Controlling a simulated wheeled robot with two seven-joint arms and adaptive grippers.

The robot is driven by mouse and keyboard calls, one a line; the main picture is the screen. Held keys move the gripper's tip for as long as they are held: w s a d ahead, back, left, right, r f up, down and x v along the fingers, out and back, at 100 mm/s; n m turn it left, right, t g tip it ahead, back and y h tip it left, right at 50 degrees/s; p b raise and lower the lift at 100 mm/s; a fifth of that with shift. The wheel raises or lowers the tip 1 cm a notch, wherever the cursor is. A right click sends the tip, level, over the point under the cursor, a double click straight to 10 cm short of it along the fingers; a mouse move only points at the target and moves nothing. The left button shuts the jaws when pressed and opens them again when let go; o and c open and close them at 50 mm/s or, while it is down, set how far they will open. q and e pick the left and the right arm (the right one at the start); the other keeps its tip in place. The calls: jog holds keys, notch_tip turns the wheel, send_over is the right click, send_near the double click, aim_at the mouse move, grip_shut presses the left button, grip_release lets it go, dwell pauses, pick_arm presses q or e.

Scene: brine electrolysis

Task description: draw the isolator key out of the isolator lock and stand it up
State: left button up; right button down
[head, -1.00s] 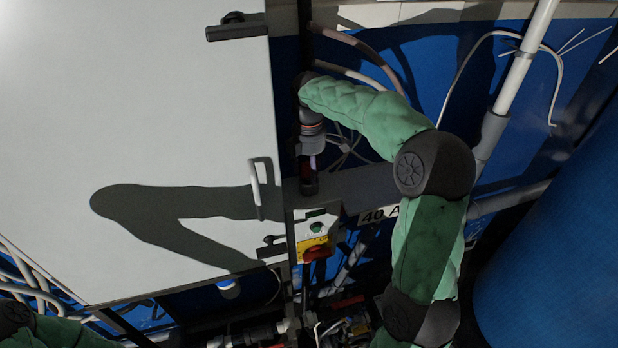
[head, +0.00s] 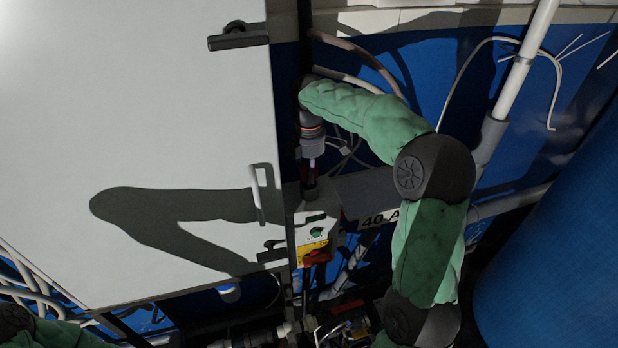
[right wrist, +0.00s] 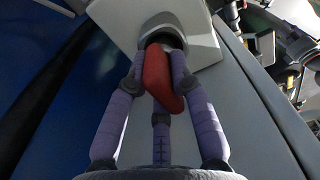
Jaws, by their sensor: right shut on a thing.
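My right gripper (head: 311,165) points down beside the cabinet's right edge. In the right wrist view its purple fingers (right wrist: 158,75) are closed around the red isolator key (right wrist: 160,78). The key's far end reaches a grey round collar (right wrist: 170,24) on a pale square plate, which looks like the isolator lock; I cannot tell whether the key is still inside it.
A large pale cabinet door (head: 150,140) with handles fills the left. A red switch handle (head: 317,257) on a yellow plate and a "40 A" label (head: 380,218) are near the gripper. Hoses (head: 365,55) hang behind; a blue tank (head: 555,250) stands at right.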

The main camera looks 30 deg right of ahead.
jog(key=shift+r+p, duration=0.65)
jog(key=shift+r, duration=0.1)
jog(key=shift+r+p, duration=2.1)
jog(key=shift+r, duration=0.3)
